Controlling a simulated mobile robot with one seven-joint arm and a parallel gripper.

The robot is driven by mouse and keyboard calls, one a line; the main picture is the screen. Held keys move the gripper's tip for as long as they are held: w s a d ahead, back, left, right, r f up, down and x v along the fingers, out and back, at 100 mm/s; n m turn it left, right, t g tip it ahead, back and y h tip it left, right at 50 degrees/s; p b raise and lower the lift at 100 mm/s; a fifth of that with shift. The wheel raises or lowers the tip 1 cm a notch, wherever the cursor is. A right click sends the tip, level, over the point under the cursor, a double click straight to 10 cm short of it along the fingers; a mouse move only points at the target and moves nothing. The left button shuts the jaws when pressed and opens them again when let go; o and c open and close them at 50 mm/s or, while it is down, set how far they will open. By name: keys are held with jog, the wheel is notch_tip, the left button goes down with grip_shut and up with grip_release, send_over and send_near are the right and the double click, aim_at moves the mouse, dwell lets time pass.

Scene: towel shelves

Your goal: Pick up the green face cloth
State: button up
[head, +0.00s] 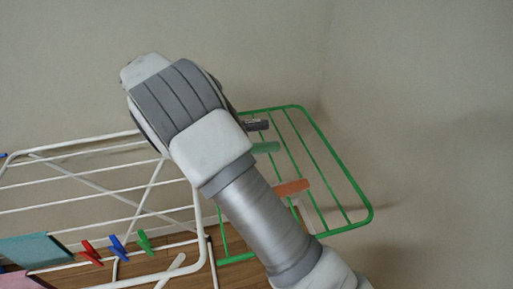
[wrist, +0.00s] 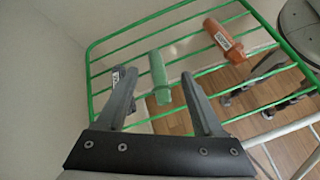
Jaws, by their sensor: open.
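A small rolled green thing (wrist: 159,78), which looks like the green face cloth, lies across the bars of a green rack wing (wrist: 93,75). It also shows in the head view (head: 266,147), just right of my arm. My gripper (wrist: 159,73) is open, with one finger on each side of the green roll in the wrist view. How far the fingertips are above it I cannot tell. In the head view my own arm hides the gripper. A teal cloth (head: 35,249) hangs on the white rack at the lower left.
An orange roll (wrist: 224,41) with a label lies right of the green one. A dark grey item (wrist: 117,73) sits close by the left finger. Red, blue and green pegs (head: 144,241) clip to the white rack (head: 100,210). Walls stand behind.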

jog(key=a+f+h, duration=0.1)
jog(key=a+f, duration=0.1)
jog(key=a+f+n+t+h, duration=0.1)
jog(key=a+f, duration=0.1)
jog(key=a+f+n, duration=0.1)
jog(key=a+f, duration=0.1)
jog(key=a, duration=0.1)
jog(key=shift+s+t+h+b, duration=0.1)
jog(key=shift+t+h+b, duration=0.25)
jog(key=shift+t+h, duration=0.05)
jog(key=b, duration=0.1)
send_near(256, 143)
jog(key=x, duration=0.5)
jog(key=shift+f, duration=0.2)
jog(key=shift+f+b+x, duration=0.15)
jog(key=shift+b+x, duration=0.05)
jog(key=shift+x, duration=1.15)
jog(key=shift+f+b+x, duration=0.15)
jog(key=shift+x, duration=1.15)
jog(key=shift+s+a, duration=0.1)
jog(key=shift+a, duration=0.05)
jog(key=c, duration=1.1)
jog(key=shift+r, duration=0.15)
